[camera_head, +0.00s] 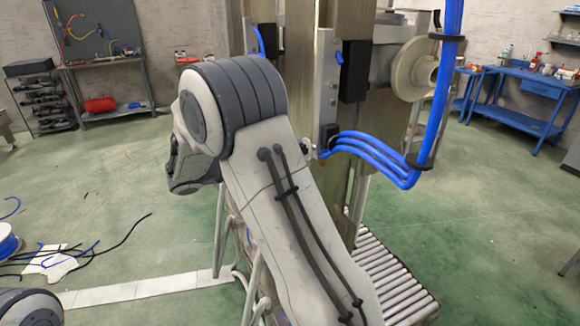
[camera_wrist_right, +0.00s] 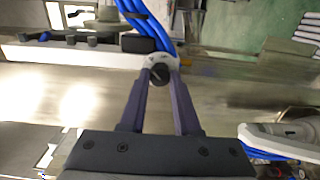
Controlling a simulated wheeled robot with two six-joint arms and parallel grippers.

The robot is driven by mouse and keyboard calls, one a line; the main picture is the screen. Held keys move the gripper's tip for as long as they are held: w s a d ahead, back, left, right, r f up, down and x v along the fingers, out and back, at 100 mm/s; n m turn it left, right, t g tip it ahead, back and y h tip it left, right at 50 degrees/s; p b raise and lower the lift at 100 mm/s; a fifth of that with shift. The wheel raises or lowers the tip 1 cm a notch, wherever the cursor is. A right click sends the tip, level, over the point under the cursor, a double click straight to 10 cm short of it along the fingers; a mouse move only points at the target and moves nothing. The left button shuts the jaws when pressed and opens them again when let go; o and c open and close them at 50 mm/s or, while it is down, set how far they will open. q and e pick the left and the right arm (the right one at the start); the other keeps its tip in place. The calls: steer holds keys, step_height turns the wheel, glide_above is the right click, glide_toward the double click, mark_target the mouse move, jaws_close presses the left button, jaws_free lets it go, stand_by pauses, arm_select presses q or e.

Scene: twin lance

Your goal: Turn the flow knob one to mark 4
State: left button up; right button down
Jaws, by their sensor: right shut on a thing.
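The flow knob (camera_wrist_right: 159,76) is small, round and black in the right wrist view. It sits in front of a pale round dial plate (camera_wrist_right: 163,58) below a bundle of blue hoses. My right gripper (camera_wrist_right: 160,72) is shut on it, with one purple-grey finger on each side. The marks on the dial are too small to read, so I cannot tell where the knob points. In the head view my right arm fills the middle and the knob does not show. My left gripper is not in view.
Blue hoses (camera_head: 376,155) bend out from the steel column (camera_head: 341,195) close to my right arm. A roller conveyor (camera_head: 384,276) lies below. Cables and a blue spool (camera_head: 8,243) lie on the floor at left. A blue workbench (camera_head: 520,119) stands at the far right. Open green floor lies between.

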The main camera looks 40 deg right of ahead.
steer(key=shift+m+b, duration=0.6)
steer(key=shift+b, duration=0.05)
steer(key=c, duration=0.6)
jaws_free()
steer(key=b+v, duration=0.2)
steer(key=v, duration=0.8)
steer(key=shift+a, duration=0.25)
